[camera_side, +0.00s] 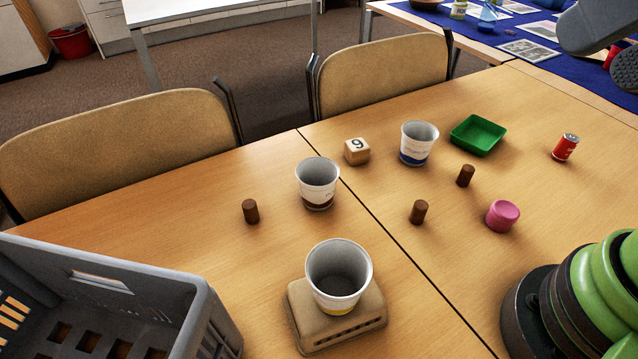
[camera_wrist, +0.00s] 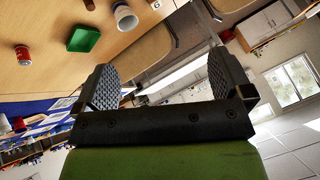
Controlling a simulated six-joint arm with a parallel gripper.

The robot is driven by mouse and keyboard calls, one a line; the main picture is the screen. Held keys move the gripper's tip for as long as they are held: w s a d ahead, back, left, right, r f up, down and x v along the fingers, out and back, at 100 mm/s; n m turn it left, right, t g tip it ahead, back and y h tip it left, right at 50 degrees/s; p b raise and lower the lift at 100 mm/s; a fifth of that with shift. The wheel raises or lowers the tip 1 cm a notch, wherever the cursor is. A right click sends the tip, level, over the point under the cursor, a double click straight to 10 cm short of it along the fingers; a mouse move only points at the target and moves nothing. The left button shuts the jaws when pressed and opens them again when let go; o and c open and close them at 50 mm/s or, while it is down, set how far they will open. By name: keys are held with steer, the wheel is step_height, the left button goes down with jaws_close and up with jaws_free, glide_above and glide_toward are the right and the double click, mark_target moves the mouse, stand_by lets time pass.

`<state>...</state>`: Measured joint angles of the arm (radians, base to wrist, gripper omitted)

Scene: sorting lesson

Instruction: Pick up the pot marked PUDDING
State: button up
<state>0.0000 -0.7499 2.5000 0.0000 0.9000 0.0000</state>
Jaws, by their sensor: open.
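Three white pots show in the side view. One with a brown band (camera_side: 317,183) stands left of the table seam. One with a blue band (camera_side: 418,143) stands behind it to the right, beyond the seam. One with a yellow band (camera_side: 338,274) stands on a tan block (camera_side: 345,322) at the front. Their lettering is too small to read, so I cannot tell which says PUDDING. My gripper (camera_wrist: 165,82) is open and empty in the wrist view, raised and apart from the pots. Its fingers partly show at the side view's top right. One white pot (camera_wrist: 125,17) shows in the wrist view.
A grey crate (camera_side: 170,290) stands front left. A cube marked 9 or 6 (camera_side: 356,151), a green tray (camera_side: 478,135), a red can (camera_side: 566,147), a pink lidded tub (camera_side: 502,215) and brown cylinders (camera_side: 419,212) stand around the pots. Bare table lies between them.

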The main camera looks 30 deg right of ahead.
steer(key=shift+o, duration=0.2)
stand_by(0.5)
steer(key=a+f+m+g+y, duration=0.4)
steer(key=a+g+y, duration=0.4)
steer(key=a, duration=0.3)
steer(key=m+t+h, duration=0.3)
steer(key=m+t, duration=0.9)
steer(key=m, duration=1.1)
glide_above(303, 176)
steer(key=s+d, duration=0.6)
steer(key=s, duration=0.4)
step_height(303, 176, down, 20)
steer(key=x, duration=0.9)
steer(key=shift+w+f, duration=0.1)
steer(key=shift+w, duration=0.15)
steer(key=shift+c, duration=0.2)
